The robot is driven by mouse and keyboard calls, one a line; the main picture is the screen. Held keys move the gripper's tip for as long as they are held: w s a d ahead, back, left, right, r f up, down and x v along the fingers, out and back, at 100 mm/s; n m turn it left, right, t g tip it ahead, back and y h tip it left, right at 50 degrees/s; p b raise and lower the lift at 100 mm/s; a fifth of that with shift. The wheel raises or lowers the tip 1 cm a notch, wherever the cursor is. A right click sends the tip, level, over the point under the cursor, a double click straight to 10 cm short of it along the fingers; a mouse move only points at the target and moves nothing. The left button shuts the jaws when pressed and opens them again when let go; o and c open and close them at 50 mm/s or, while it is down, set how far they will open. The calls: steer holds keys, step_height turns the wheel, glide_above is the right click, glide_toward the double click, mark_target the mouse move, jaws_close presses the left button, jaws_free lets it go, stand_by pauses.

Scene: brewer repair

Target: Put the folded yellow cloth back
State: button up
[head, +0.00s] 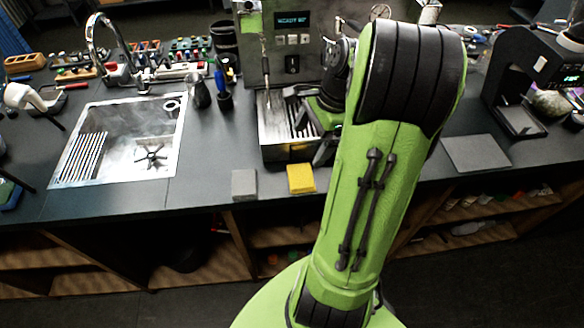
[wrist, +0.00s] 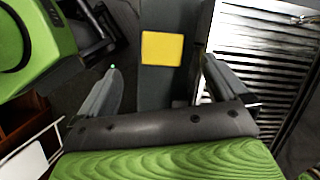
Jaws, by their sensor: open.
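The folded yellow cloth (head: 301,178) lies flat on the dark counter near its front edge, just in front of the espresso machine's drip tray. It also shows in the wrist view (wrist: 162,48), ahead of the fingers and between their lines, apart from both. My gripper (wrist: 160,82) is open and empty, with one finger on each side of the picture. In the head view my gripper is mostly hidden behind my green arm, near the drip tray. A grey folded cloth or block (head: 244,184) lies left of the yellow cloth, with a gap between them.
The espresso machine (head: 292,45) stands behind, with its slatted drip tray (head: 272,122), which also shows in the wrist view (wrist: 262,50). A sink (head: 122,140) is at left. A grey mat (head: 475,153) and a black grinder (head: 520,80) are at right. Open shelves run below the counter.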

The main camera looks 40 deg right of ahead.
steer(key=a+r+n+h, duration=0.2)
steer(key=a+r+n, duration=0.3)
steer(key=a+n, duration=0.45)
steer(key=s+a+r+n+t+h, duration=0.1)
steer(key=s+a+r+n+t, duration=0.2)
steer(key=s+a+n, duration=0.6)
steer(key=a+n, duration=0.2)
steer(key=n, duration=0.1)
steer(key=shift+s+a, duration=0.4)
steer(key=shift+r, duration=0.1)
